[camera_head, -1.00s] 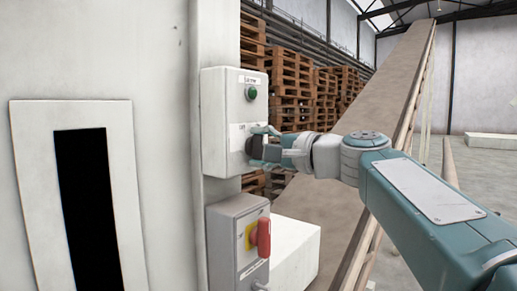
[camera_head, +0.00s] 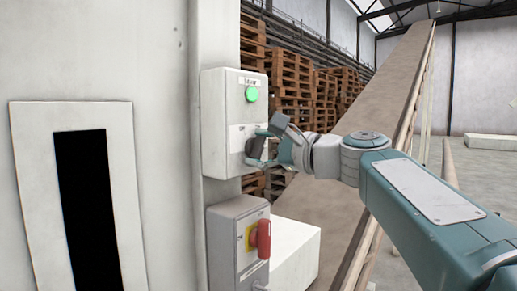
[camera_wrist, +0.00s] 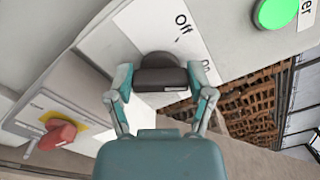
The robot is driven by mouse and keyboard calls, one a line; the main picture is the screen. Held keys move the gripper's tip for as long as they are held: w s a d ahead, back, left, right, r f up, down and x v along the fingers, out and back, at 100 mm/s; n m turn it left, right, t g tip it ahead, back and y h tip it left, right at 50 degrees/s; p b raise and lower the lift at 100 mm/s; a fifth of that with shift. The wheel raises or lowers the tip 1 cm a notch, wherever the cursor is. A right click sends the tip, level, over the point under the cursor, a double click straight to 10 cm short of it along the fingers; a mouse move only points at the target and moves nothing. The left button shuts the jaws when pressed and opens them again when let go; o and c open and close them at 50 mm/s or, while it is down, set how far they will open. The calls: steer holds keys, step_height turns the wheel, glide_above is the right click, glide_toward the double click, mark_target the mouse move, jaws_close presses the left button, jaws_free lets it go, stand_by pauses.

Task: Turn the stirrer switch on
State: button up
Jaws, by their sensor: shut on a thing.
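The stirrer switch is a dark rotary knob (camera_wrist: 161,75) on a white control box (camera_head: 213,118) fixed to the pale machine wall. The wrist view shows "Off" and "On" printed on a label (camera_wrist: 180,28) beside the knob. My gripper (camera_wrist: 158,88) is shut on the knob, with one finger on each side of it. In the head view my gripper (camera_head: 262,150) partly hides the knob. The round green lamp (camera_head: 251,94) above it is brightly lit, and it also shows in the wrist view (camera_wrist: 276,12).
A grey box with a red handle (camera_head: 264,239) on a yellow plate sits just below the white control box. A sloping conveyor (camera_head: 375,105) rises behind my arm. Wooden pallets (camera_head: 290,100) are stacked behind. Open floor lies to the right.

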steer(key=shift+w+f, duration=0.1)
steer(key=shift+f, duration=0.3)
steer(key=o, duration=1.1)
steer(key=shift+r, duration=0.15)
steer(key=shift+r, duration=0.1)
steer(key=shift+d, duration=0.15)
steer(key=v, duration=1.1)
steer(key=shift+s+d, duration=0.2)
steer(key=shift+s, duration=0.15)
